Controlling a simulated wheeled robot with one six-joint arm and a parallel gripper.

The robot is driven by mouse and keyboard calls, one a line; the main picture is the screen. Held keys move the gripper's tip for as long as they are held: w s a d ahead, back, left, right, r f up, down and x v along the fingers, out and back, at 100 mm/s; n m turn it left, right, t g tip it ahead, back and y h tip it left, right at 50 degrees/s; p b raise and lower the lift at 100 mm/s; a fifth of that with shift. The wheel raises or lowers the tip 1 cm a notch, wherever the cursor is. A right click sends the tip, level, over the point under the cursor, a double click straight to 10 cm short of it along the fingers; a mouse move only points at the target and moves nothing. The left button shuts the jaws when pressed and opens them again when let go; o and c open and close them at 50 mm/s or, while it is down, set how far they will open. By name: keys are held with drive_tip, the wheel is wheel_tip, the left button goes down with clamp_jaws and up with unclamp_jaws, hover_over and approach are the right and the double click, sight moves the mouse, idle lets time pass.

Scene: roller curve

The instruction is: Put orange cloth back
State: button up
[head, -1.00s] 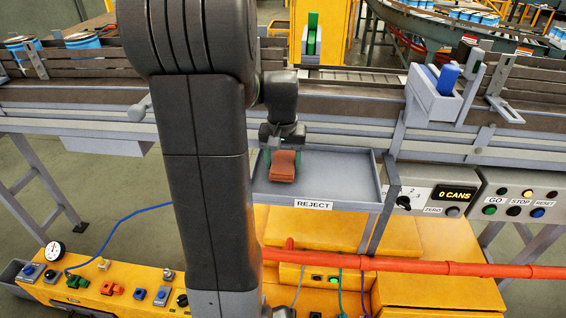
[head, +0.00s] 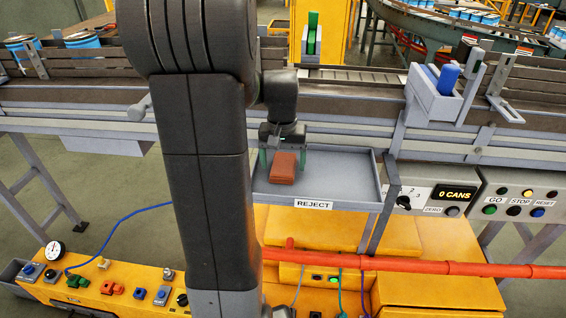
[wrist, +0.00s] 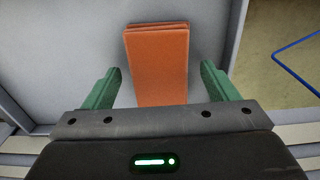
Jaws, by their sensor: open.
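The orange cloth (head: 284,168) lies folded on the floor of the grey REJECT tray (head: 340,178), toward its left side. In the wrist view the cloth (wrist: 158,62) is a flat folded block reaching in between the green fingers. My gripper (head: 284,158) is open at the back of the cloth, with one finger on each side. In the wrist view the gripper (wrist: 160,85) shows clear gaps between both fingers and the cloth. The cloth's near end is hidden by the gripper body in that view.
The tray has raised grey walls and bare floor to the right of the cloth. A conveyor (head: 340,100) runs behind it. A control panel with a "0 CANS" display (head: 454,195) stands at the right. An orange-red pipe (head: 400,264) crosses in front, below the tray.

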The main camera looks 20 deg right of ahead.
sight(282, 165)
wheel_tip(282, 165, up, 11)
drive_tip(key=shift+s+a+r, duration=0.15)
drive_tip(key=shift+s, duration=0.1)
